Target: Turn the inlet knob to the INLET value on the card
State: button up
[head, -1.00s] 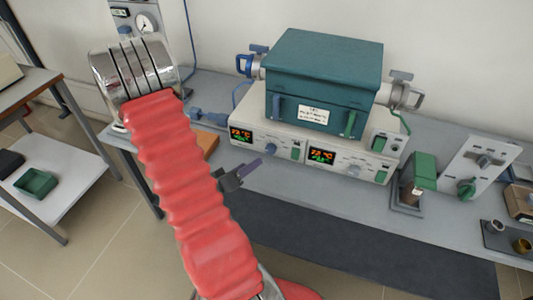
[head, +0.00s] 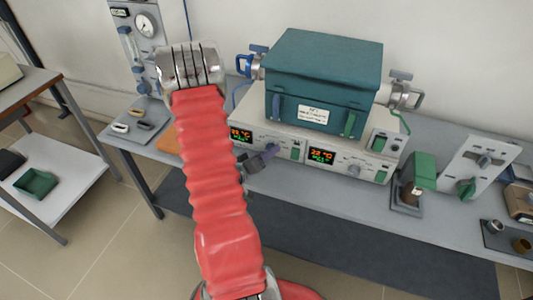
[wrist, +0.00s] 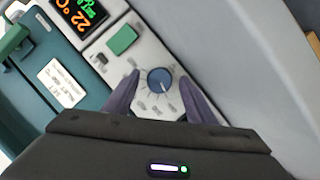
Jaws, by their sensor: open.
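A blue round knob (wrist: 160,80) with a pale pointer mark sits on the pale control panel (wrist: 145,50), with small marks around it. My gripper (wrist: 160,78) is open, its two purple-grey fingers on either side of the knob in the wrist view; I cannot tell whether they touch it. In the head view my gripper (head: 268,153) is at the left half of the panel front and hides most of this knob. A white card (head: 313,115) is on the teal furnace's front; it also shows in the wrist view (wrist: 62,84). Its writing is too small to read.
Beside the knob are a green switch (wrist: 122,40) and a lit display (wrist: 80,12). A second, grey knob (head: 353,171) is further right on the panel. A green-topped device (head: 420,172) stands on the bench at right. A gauge panel (head: 146,40) stands at back left.

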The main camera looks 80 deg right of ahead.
jog(key=shift+d, duration=0.1)
jog(key=shift+c, duration=0.2)
jog(key=c, duration=1)
jog(key=shift+m+t, duration=0.3)
jog(key=m+t, duration=0.2)
jog(key=m, duration=0.1)
jog(key=shift+s, duration=0.25)
jog(key=m+t, duration=0.1)
jog(key=m, duration=0.1)
jog(key=m+t, duration=0.2)
jog(key=shift+s, duration=0.2)
jog(key=shift+m, duration=0.3)
